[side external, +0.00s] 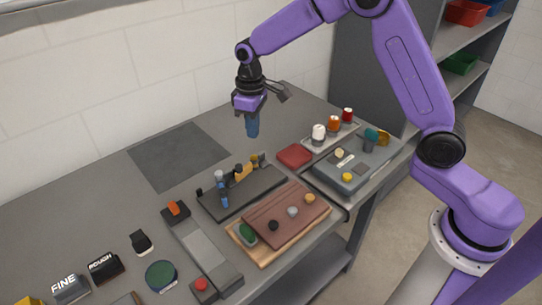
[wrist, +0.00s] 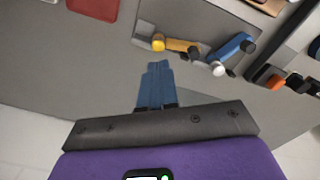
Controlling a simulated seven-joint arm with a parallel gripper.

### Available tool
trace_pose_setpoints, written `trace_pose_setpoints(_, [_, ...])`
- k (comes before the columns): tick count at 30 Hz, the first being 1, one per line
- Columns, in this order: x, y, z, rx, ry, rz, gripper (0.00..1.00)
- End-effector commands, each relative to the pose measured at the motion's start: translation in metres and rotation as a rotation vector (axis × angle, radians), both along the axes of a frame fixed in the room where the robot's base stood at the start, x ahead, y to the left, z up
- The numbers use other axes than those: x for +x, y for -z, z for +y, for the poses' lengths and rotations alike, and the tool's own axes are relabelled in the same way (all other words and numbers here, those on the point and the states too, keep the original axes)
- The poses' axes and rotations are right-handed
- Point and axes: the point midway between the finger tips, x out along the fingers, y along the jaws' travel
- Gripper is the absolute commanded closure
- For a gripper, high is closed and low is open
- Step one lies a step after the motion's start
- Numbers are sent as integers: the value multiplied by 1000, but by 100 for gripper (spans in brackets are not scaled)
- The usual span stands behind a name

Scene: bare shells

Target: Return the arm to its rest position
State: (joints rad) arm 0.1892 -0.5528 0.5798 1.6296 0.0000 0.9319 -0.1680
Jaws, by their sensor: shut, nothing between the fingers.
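My purple arm reaches over a grey workbench (side external: 95,198) in the side external view. My gripper (side external: 252,131) has blue fingers and points down, held above the back part of the bench. In the wrist view the blue fingers of my gripper (wrist: 155,72) are together with nothing between them. It is apart from every object on the bench.
A brown board (side external: 288,218), a red pad (side external: 294,156) and a grey box (side external: 345,176) lie nearby. A darker mat area (side external: 178,155) is clear.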

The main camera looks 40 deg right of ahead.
Motion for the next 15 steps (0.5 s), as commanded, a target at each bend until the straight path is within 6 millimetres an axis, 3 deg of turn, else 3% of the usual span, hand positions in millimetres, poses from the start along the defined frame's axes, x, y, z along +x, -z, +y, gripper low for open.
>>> trace_pose_setpoints(5, [-34,-18,11,3,-61,-5,100])
trace_pose_setpoints(15, [-146,-52,15,8,-234,-12,100])
